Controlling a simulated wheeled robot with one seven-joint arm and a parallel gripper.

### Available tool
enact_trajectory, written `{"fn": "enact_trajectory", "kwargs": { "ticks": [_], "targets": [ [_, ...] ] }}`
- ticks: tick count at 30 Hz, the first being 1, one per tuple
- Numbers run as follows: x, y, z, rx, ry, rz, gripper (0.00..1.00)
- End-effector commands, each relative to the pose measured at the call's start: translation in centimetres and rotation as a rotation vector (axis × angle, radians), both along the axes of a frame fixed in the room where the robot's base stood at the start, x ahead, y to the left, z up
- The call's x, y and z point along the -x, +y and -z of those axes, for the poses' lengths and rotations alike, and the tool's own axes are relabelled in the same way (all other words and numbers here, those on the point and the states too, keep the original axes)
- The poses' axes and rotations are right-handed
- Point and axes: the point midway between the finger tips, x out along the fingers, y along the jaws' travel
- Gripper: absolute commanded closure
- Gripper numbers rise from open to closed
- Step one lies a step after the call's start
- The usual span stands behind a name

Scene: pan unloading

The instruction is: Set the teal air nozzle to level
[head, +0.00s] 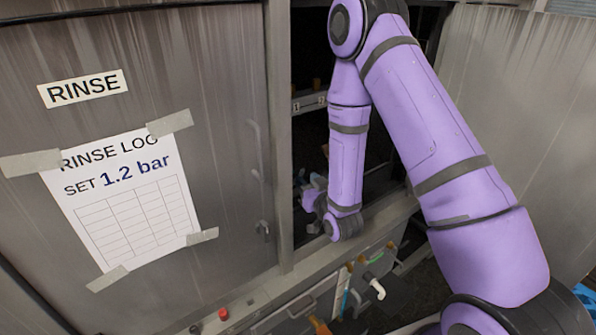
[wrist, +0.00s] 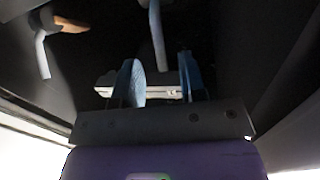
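In the wrist view, my gripper (wrist: 160,62) is open, its two blue fingers spread apart. A grey-blue nozzle tube (wrist: 156,35) hangs down from the top of the picture, its lower end in line with the gap between the fingertips. I cannot tell whether it touches a finger. A second bent grey nozzle (wrist: 42,52) with an orange-brown part (wrist: 70,24) is at upper left. The dim light leaves it unclear which one is teal. In the head view, my gripper (head: 312,200) is inside the dark opening, partly hidden by my arm; no nozzle is clear there.
A pale bar (wrist: 108,91) lies behind the fingers. The opening sits between the grey RINSE panel (head: 225,130) and a right-hand panel (head: 530,130). Below are a ledge (head: 300,272), a red button (head: 223,313) and a white bent pipe (head: 377,288). My arm fills much of the opening.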

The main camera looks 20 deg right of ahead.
Motion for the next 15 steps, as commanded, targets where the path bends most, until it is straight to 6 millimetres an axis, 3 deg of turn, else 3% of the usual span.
{"fn": "enact_trajectory", "kwargs": {
  "ticks": [6,15],
  "targets": [
    [-3.7,0.5,-0.1,0.000,-0.002,0.000,0.62],
    [-6.1,0.8,0.0,0.000,0.000,0.000,0.62]
  ]
}}
